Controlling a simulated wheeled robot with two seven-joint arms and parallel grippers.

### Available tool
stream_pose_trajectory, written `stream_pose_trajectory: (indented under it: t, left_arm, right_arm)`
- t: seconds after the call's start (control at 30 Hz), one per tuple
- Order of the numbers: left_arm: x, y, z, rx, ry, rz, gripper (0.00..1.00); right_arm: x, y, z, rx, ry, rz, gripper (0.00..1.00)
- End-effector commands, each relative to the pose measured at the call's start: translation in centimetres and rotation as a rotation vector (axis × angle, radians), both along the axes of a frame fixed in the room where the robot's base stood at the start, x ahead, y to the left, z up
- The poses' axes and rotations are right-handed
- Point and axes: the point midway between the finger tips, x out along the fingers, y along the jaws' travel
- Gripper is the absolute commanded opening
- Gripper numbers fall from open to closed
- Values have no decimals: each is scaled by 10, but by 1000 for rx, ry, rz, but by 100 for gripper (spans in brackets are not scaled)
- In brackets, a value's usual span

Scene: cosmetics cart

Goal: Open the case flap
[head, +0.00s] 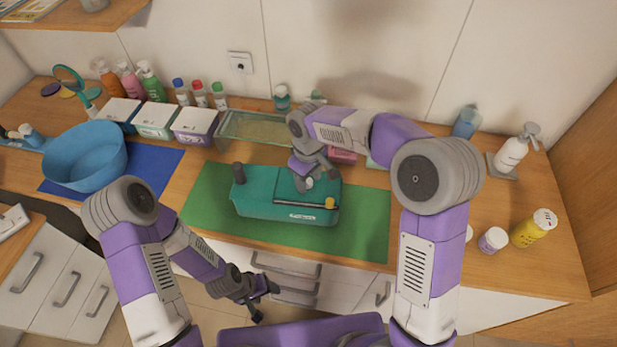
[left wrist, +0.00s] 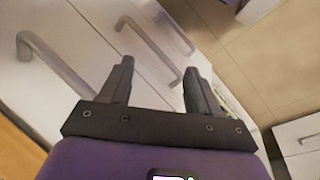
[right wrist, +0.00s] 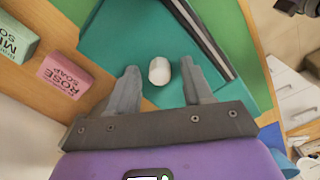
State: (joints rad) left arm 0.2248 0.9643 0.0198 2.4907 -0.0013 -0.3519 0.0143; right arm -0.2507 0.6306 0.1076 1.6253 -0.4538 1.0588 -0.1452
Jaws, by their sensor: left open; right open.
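The teal case (head: 262,205) sits on the green mat (head: 365,225) in the middle of the counter. Its teal flap (head: 288,183), edged with a dark strip, lies flat on top, partly hidden by my right gripper (head: 312,178). A white knob (right wrist: 159,71) stands on the teal surface. In the right wrist view my right gripper (right wrist: 158,85) is open, its fingers on either side of the knob; I cannot tell if they touch it. My left gripper (head: 266,302) is open and empty, low before the drawers; it also shows in the left wrist view (left wrist: 158,80).
A dark cylinder (head: 239,173) stands at the case's left end and a yellow piece (head: 330,203) at its right. Soap boxes (right wrist: 67,76) lie behind. A blue bowl (head: 85,160) stands left; a yellow bottle (head: 533,228) stands right. The mat's right part is clear.

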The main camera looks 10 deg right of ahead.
Motion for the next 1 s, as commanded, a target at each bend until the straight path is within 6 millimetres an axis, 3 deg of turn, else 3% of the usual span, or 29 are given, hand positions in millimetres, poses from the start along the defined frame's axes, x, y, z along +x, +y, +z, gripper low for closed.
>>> stream_pose_trajectory:
  t: [0.2,0.53,1.0]
  left_arm:
    - [0,0,0,0,0,0,62]
    - [0,0,0,0,0,0,62]
    - [0,0,9,0,0,0,62]
  right_arm:
    - [0,0,0,0,0,0,51]
    - [0,0,0,-1,-1,0,0]
    - [1,0,4,5,20,-1,0]
